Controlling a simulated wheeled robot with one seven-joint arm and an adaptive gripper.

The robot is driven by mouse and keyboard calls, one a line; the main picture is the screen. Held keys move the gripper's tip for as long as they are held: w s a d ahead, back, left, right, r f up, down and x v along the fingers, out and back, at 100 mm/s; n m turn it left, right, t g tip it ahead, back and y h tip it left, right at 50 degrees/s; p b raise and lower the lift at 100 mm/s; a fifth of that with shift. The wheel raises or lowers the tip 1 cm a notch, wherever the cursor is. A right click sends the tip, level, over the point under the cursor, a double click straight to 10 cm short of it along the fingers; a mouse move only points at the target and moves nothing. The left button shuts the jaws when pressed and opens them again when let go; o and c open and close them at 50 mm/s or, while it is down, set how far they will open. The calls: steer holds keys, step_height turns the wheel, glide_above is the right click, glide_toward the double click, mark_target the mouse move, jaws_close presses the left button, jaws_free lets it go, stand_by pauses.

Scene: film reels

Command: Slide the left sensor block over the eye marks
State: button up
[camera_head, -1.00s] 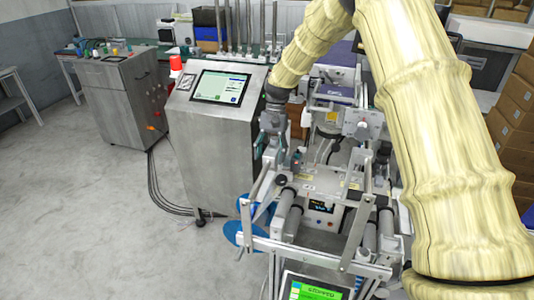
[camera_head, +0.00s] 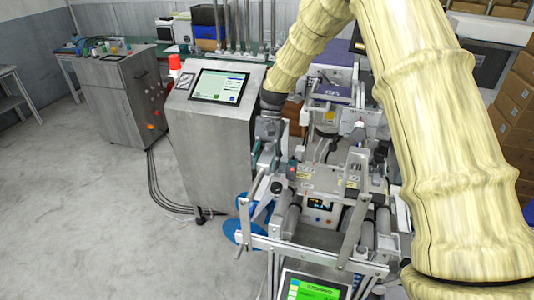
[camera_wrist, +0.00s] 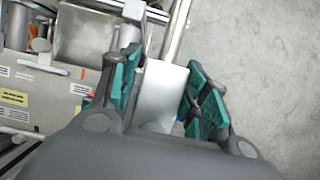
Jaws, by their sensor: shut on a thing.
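In the wrist view, my gripper (camera_wrist: 163,74) has its teal-padded fingers on both sides of a plain silver block (camera_wrist: 160,88). The block appears to be the left sensor block, and a metal rod runs past its far end. In the head view, my gripper (camera_head: 264,158) is low at the left side of the film machine, by its labelled plate (camera_head: 318,180). The block cannot be made out there. I cannot make out the eye marks in either view.
A steel cabinet with a screen (camera_head: 219,87) stands close left of my gripper. A green display (camera_head: 312,288) is at the bottom. Open floor lies left.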

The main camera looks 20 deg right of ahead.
steer(key=shift+s+a, duration=0.6)
steer(key=shift+a, duration=0.2)
steer(key=o, duration=1.1)
steer(key=shift+o, duration=1)
steer(key=shift+w+a, duration=0.15)
steer(key=shift+w, duration=0.05)
steer(key=shift+s+d, duration=0.15)
steer(key=shift+d, duration=0.15)
